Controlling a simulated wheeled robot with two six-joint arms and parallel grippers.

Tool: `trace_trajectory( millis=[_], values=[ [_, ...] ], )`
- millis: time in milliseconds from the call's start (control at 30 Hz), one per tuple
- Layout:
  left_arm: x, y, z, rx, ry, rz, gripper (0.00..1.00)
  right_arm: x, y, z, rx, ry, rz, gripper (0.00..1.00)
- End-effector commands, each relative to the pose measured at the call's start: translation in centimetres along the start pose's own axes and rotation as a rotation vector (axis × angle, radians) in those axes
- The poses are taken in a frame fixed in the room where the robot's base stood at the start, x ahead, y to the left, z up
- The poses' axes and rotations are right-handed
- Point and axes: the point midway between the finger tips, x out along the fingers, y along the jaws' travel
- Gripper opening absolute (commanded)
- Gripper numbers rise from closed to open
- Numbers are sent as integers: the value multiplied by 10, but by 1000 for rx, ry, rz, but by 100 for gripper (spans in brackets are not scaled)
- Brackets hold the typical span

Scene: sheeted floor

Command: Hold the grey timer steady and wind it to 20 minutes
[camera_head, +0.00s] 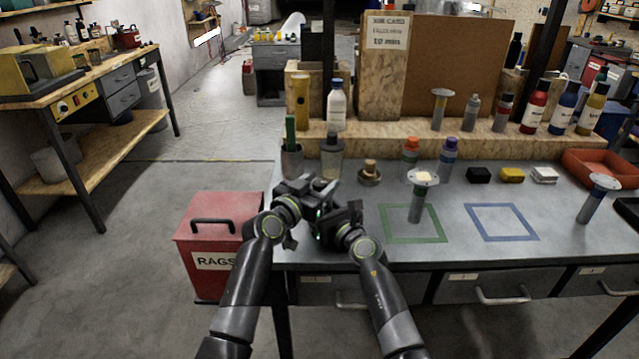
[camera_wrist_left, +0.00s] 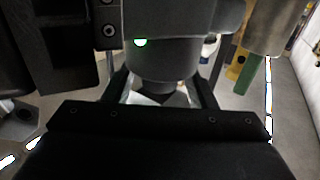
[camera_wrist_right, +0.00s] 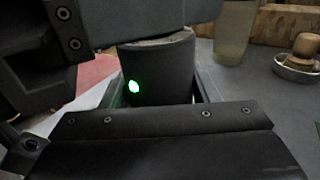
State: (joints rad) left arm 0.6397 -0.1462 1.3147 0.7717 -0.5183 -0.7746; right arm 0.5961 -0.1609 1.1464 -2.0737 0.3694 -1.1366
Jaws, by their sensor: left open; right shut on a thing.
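The grey timer (camera_wrist_right: 160,65) is a dark grey upright cylinder with a paler top and a green light; in the right wrist view it stands between the fingers of my right gripper (camera_wrist_right: 158,88), which is shut on it. In the head view my left gripper (camera_head: 305,190) and right gripper (camera_head: 337,222) meet over the bench's front left part and hide the timer. My left gripper is open; in its wrist view a grey stepped cylinder with a green light (camera_wrist_left: 141,42) lies between the fingers. I cannot see the dial marks or the minutes set.
A cup with a green-handled tool (camera_head: 291,148) and a cloudy cup (camera_head: 331,160) stand just behind the grippers. A dish with a wooden knob (camera_head: 369,174) is to their right. The red rag bin (camera_head: 205,235) stands left of the bench. The green (camera_head: 385,236) and blue outlines mark the bench top.

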Motion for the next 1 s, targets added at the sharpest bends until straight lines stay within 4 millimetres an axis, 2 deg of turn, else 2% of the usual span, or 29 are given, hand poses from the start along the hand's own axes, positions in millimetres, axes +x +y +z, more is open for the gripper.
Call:
trace_trajectory(
  millis=[133, 400, 467, 767, 1000],
  values=[
    [0, 0, 0, 0, 0, 0, 48, 0, 0, 0, 0, 1, 0, 28],
    [0, 0, 0, 0, 0, 0, 13, 0, 0, 0, 0, 1, 0, 28],
    [0, 0, 0, 0, -1, 0, 7, 0, 0, 0, 0, 1, 0, 28],
    [0, -1, 2, 1, -6, 36, 7, 0, 0, 0, 0, 1, 0, 28],
    [0, -2, 2, 1, -8, 145, 7, 0, 0, 0, -1, 1, 0, 28]
  ],
)
